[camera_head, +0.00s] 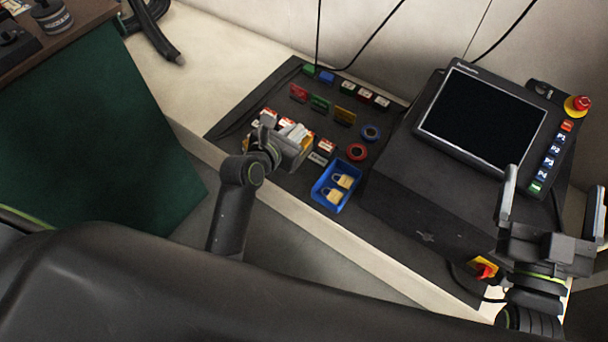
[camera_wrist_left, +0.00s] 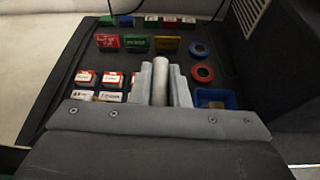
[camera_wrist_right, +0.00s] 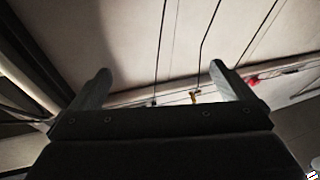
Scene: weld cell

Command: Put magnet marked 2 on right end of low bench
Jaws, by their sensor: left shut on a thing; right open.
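My left gripper (camera_head: 288,146) is over the dark mat (camera_head: 235,124) among small labelled blocks. It is shut on a pale rounded thing (camera_wrist_left: 161,82), which stands between its fingers in the left wrist view. No mark is readable on it, so I cannot tell if it is the magnet marked 2. Several red-and-white labelled blocks (camera_wrist_left: 112,79) sit beside the left gripper, partly hidden by it. My right gripper (camera_head: 550,215) is open and empty, right of the screen unit; its fingers show apart in the right wrist view (camera_wrist_right: 160,88). I cannot make out which surface is the low bench.
Red, green and yellow tags (camera_head: 319,103) stand behind the gripper. A blue tape roll (camera_head: 371,132), a red one (camera_head: 357,152) and a blue bin (camera_head: 324,196) with padlocks lie to its right. A screen unit (camera_head: 482,115) blocks the right. Pale surface (camera_head: 215,65) at back left is fairly clear.

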